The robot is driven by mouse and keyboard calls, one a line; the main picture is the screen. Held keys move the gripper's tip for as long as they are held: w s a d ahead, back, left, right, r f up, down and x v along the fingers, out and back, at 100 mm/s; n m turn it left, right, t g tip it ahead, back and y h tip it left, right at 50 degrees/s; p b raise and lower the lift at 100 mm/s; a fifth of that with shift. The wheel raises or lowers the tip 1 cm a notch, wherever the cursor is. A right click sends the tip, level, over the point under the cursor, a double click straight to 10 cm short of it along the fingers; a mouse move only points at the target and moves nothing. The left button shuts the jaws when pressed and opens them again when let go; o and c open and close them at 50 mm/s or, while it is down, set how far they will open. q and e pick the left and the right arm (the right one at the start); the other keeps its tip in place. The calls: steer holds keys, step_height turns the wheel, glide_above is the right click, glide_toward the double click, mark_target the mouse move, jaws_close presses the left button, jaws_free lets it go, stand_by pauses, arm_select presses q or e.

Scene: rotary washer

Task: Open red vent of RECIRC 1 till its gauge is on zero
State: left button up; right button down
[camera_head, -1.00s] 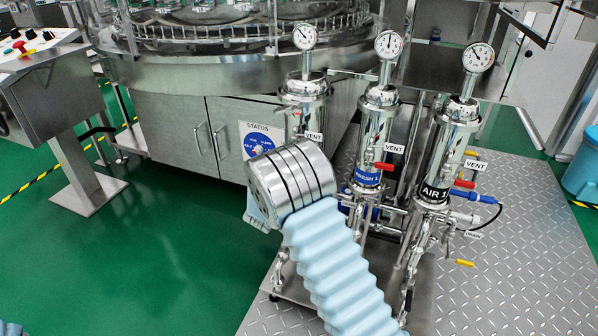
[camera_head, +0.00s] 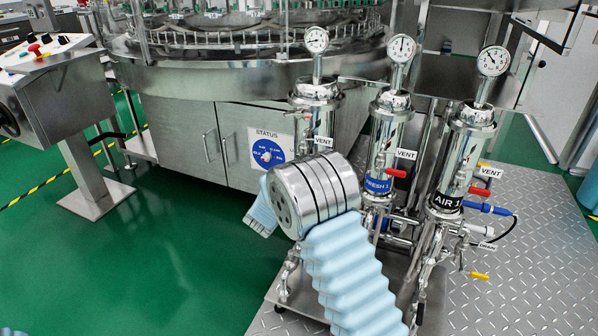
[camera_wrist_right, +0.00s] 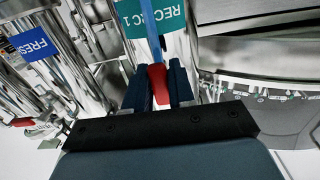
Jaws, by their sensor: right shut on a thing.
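The RECIRC 1 housing is the leftmost steel cylinder (camera_head: 316,108) in the head view; its teal label (camera_wrist_right: 155,15) shows in the wrist view. Its gauge (camera_head: 316,40) stands on top, the needle pointing up and left; the exact reading is too small to tell. Its VENT tag (camera_head: 323,143) shows just above my right wrist. The red vent handle (camera_wrist_right: 158,84) sits between the fingers of my right gripper (camera_wrist_right: 157,76), which is shut on it. My right arm hides that handle in the head view. My left gripper is not in view.
FRESH 1 (camera_head: 378,186) and AIR 1 (camera_head: 447,202) stand to the right, each with a red vent handle and gauge. A status dial (camera_head: 267,153) is on the machine cabinet behind. A control console (camera_head: 62,92) stands left. The green floor (camera_head: 150,240) at front left is clear.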

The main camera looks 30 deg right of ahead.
steer(key=shift+f, duration=0.1)
steer(key=c, duration=1)
jaws_free()
steer(key=shift+c, duration=0.2)
steer(key=v, duration=1.4)
steer(key=shift+p, duration=0.45)
